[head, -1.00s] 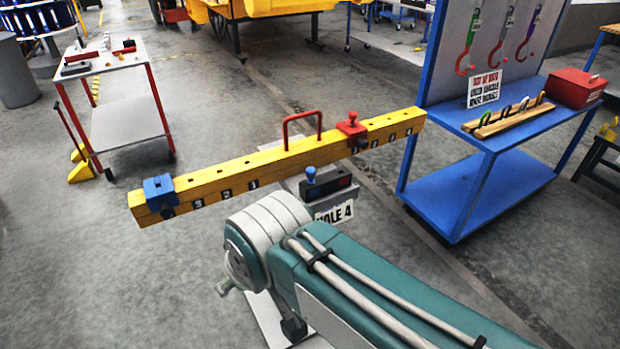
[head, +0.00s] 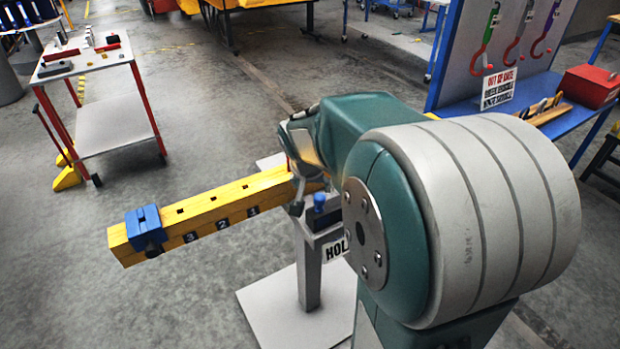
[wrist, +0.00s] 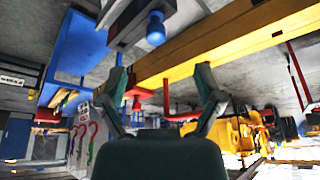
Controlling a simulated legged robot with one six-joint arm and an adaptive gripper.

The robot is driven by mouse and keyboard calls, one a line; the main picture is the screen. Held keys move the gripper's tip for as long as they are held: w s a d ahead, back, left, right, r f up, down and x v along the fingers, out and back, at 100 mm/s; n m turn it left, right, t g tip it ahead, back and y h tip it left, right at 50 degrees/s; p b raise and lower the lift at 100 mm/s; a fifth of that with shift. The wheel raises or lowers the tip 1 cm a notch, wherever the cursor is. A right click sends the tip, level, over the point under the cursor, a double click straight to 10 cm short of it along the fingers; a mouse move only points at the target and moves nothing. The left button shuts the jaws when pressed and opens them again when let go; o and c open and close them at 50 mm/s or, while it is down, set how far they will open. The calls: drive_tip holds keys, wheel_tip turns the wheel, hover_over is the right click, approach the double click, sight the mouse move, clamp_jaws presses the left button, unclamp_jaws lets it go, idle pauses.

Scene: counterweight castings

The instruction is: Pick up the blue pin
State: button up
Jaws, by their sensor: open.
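The blue pin (head: 320,202) shows as a round blue knob standing on a small dark holder on a grey post (head: 312,270). In the wrist view, which looks upside down, the blue pin (wrist: 155,28) is near the top, beyond the fingertips and not between them. My gripper (wrist: 165,68) is open and empty, its two fingers spread in front of the yellow beam. In the head view my gripper (head: 298,195) is just left of the pin, partly hidden by my arm. The yellow beam (head: 215,205) carries a blue clamp (head: 145,225) at its left end.
My arm hides the beam's right part. The wrist view shows the beam's red handle (wrist: 182,115) close to the fingers. A sign (head: 335,250) hangs below the holder, partly covered. A white cart (head: 85,65) stands left, a blue hook rack (head: 455,85) right.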

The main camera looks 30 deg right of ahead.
sight(319, 197)
drive_tip(key=shift+m, duration=0.3)
drive_tip(key=x, duration=0.2)
drive_tip(key=d+x, duration=0.1)
drive_tip(key=x, duration=0.3)
drive_tip(key=shift+w+d+f, duration=0.1)
drive_tip(key=shift+w+d, duration=0.15)
drive_tip(key=shift+d, duration=0.15)
drive_tip(key=x, duration=0.5)
drive_tip(key=shift+w+d+f, duration=0.1)
drive_tip(key=shift+w+f, duration=0.15)
clamp_jaws()
